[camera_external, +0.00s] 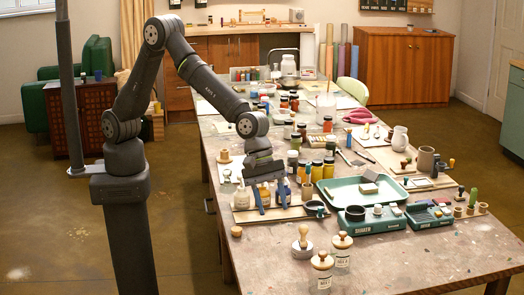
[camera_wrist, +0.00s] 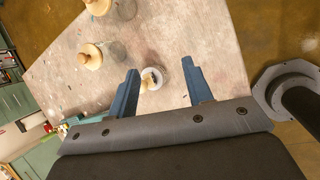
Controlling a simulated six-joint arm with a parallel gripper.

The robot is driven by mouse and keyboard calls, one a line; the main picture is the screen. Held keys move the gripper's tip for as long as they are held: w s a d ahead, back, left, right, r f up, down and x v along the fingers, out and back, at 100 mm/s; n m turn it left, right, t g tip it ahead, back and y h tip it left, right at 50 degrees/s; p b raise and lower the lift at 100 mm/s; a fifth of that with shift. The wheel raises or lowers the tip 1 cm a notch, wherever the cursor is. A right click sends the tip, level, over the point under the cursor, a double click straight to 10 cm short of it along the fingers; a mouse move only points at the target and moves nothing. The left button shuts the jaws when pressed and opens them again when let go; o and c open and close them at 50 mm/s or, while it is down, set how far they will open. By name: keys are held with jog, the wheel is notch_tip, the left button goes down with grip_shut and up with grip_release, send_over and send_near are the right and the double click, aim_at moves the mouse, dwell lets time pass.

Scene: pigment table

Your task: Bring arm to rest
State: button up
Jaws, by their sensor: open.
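My gripper (camera_external: 271,208) is open and empty, with two blue fingers pointing down over the near left part of the long table (camera_external: 400,262). In the wrist view my gripper (camera_wrist: 160,69) also shows open with nothing between the fingers. Beyond the fingertips, a small wooden-knobbed piece on a round grey base (camera_wrist: 153,78) stands on the table below. That piece appears in the external view (camera_external: 302,243) in front of my gripper and apart from it. My arm is bent, reaching over the table from its column at the left.
Two glass jars with wooden lids (camera_external: 322,271) (camera_external: 342,248) stand near the front edge. Pigment jars (camera_external: 317,170), a green tray (camera_external: 358,188) and green scales (camera_external: 368,219) crowd the table right of my gripper. The front tabletop is mostly clear. Open floor (camera_external: 60,215) lies left of the table.

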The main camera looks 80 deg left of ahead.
jog(key=shift+m, duration=0.6)
jog(key=w+a+f, duration=0.3)
jog(key=w, duration=0.1)
jog(key=w+a+f, duration=0.3)
jog(key=w+a, duration=0.1)
jog(key=w, duration=0.1)
jog(key=w+a+f, duration=0.3)
jog(key=w+a, duration=0.1)
jog(key=w, duration=0.1)
jog(key=shift+w+f, duration=0.1)
jog(key=shift+w, duration=0.15)
jog(key=shift+w+a+f, duration=0.1)
jog(key=shift+w+f, duration=0.1)
jog(key=shift+f, duration=0.3)
jog(key=shift+w+a+f, duration=0.1)
jog(key=shift+w+f, duration=0.1)
jog(key=shift+f, duration=1)
jog(key=s+d+r, duration=0.9)
jog(key=s+r, duration=0.2)
jog(key=s, duration=0.2)
jog(key=shift+s+r+n, duration=0.2)
jog(key=shift+r+n, duration=0.1)
